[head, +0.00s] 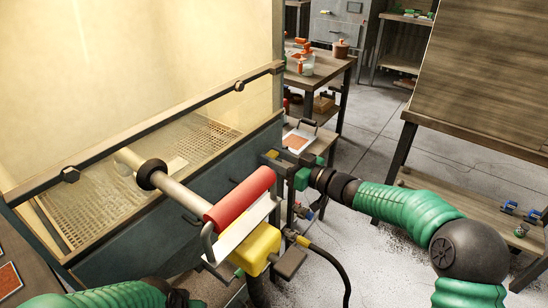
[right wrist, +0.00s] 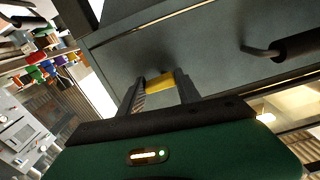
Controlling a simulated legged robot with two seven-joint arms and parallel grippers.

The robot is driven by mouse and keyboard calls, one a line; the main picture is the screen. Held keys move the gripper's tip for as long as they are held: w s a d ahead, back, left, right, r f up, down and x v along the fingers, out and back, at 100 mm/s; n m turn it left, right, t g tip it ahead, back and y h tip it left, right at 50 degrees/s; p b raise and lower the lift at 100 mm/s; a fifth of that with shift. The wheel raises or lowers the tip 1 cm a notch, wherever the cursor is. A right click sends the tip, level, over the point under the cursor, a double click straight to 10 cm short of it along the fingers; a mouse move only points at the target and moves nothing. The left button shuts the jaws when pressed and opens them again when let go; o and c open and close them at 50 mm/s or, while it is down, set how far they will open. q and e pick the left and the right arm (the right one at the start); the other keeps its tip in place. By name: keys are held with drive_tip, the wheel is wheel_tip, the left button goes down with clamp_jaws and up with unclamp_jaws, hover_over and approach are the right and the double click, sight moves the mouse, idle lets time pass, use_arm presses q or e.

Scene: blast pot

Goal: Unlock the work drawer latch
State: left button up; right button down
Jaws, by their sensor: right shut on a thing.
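My right gripper (head: 277,157) reaches in from the right to the side of the blue-grey blast cabinet (head: 232,160). In the right wrist view its two dark fingers (right wrist: 160,88) are shut on a small yellow latch piece (right wrist: 160,81) at a grey panel (right wrist: 190,50). The fingers hide the latch's sides, and I cannot tell whether it is turned. A dark bar-like handle (right wrist: 290,46) stands out from the panel at upper right. My left arm shows at the bottom left of the head view; its gripper's fingers cannot be made out.
A red cylinder (head: 240,198) and a yellow block (head: 257,248) with a black hose (head: 335,265) stand in front of the cabinet, left of my right arm. A wooden table (head: 318,72) stands behind. A large wooden bench (head: 480,70) stands at right. Grey floor lies between.

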drive_tip(key=shift+n, duration=0.3)
drive_tip(key=n, duration=0.2)
drive_tip(key=shift+r+n, duration=0.1)
drive_tip(key=shift+n, duration=0.3)
drive_tip(key=n+b, duration=0.1)
drive_tip(key=n, duration=0.3)
drive_tip(key=shift+s+n, duration=0.1)
drive_tip(key=shift+n, duration=0.2)
drive_tip(key=n+b, duration=0.2)
drive_tip(key=n, duration=0.2)
drive_tip(key=shift+s+a+n, duration=0.1)
drive_tip(key=shift+n, duration=0.2)
drive_tip(key=n+b, duration=0.4)
drive_tip(key=shift+s+a+n, duration=0.1)
drive_tip(key=shift+s+n, duration=0.1)
drive_tip(key=shift+n, duration=0.2)
drive_tip(key=c, duration=0.8)
unclamp_jaws()
drive_tip(key=shift+a+r, duration=0.1)
drive_tip(key=shift+c, duration=0.2)
